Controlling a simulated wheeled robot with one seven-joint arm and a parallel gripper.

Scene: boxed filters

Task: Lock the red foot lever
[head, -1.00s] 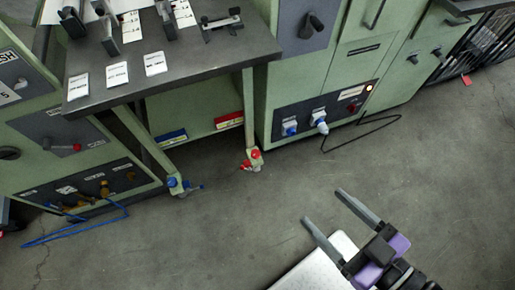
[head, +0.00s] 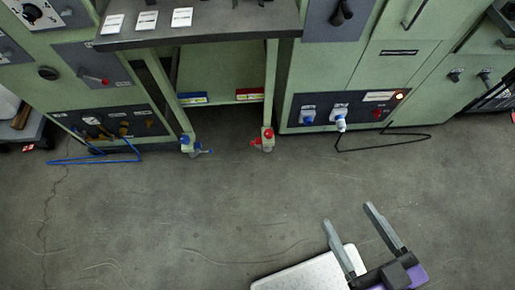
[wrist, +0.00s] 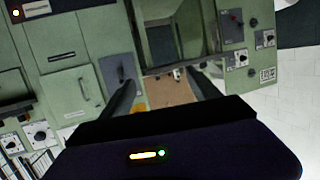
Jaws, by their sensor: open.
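The red foot lever (head: 256,143) is at the foot of the table's right front leg, close to the floor, with a red cap (head: 268,133) above it. It points to the left in the head view. I cannot tell whether it is locked.
The dark-topped table (head: 215,30) stands between green cabinets. A blue hose (head: 95,160) lies on the floor at left. The floor in front (head: 150,220) is clear.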

